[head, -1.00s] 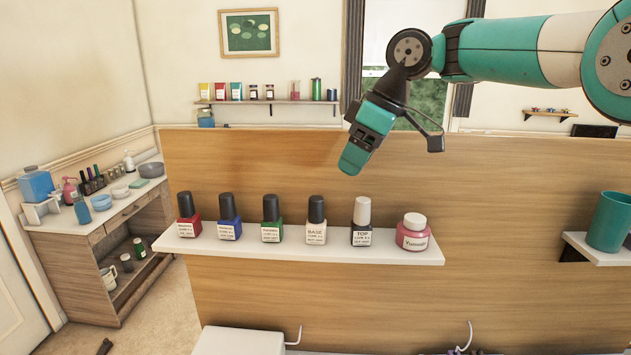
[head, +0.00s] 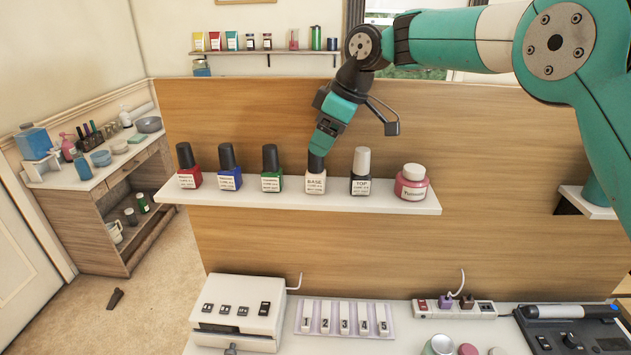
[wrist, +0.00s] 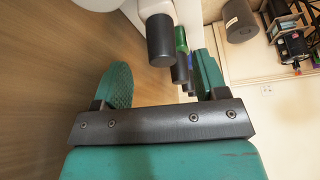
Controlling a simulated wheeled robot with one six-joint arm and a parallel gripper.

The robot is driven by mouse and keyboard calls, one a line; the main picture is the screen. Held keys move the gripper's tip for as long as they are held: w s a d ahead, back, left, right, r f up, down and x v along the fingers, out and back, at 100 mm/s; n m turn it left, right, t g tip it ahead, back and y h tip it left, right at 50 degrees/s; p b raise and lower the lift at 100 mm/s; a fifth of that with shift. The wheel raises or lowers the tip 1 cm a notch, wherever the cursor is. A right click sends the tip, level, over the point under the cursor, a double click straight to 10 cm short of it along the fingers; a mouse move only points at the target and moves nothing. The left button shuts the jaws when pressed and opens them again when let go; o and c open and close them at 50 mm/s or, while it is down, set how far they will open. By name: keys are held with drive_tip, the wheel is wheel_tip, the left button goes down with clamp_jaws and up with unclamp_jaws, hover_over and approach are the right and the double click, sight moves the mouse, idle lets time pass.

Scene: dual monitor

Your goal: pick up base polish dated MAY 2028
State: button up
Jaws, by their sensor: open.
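The base polish (head: 315,184) is a pale bottle with a dark cap, standing upright on the white wall shelf (head: 420,207). Its label reads BASE; the date is too small to read. My gripper (head: 320,148) is above it, with the fingertips at the level of its cap and partly in front of it. In the wrist view, the open fingers (wrist: 162,82) are wide apart and empty. The dark cap of a pale bottle, apparently the base polish (wrist: 160,42), shows beyond them, in line with the gap. I cannot tell whether a finger touches it.
Green (head: 270,170), blue (head: 229,170) and red (head: 188,168) polishes stand to its left. The TOP bottle (head: 361,173) and a pink jar (head: 412,183) stand to its right. A wooden panel (head: 500,150) is close behind. A counter with a white switch box (head: 238,310) is below.

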sight(312, 157)
drive_tip(key=p+x, duration=0.1)
drive_tip(key=x, duration=0.1)
drive_tip(key=p+x, duration=0.1)
drive_tip(key=x, duration=0.1)
drive_tip(key=shift+a, duration=0.4)
drive_tip(key=shift+a+f, duration=0.1)
drive_tip(key=shift+f, duration=0.35)
clamp_jaws()
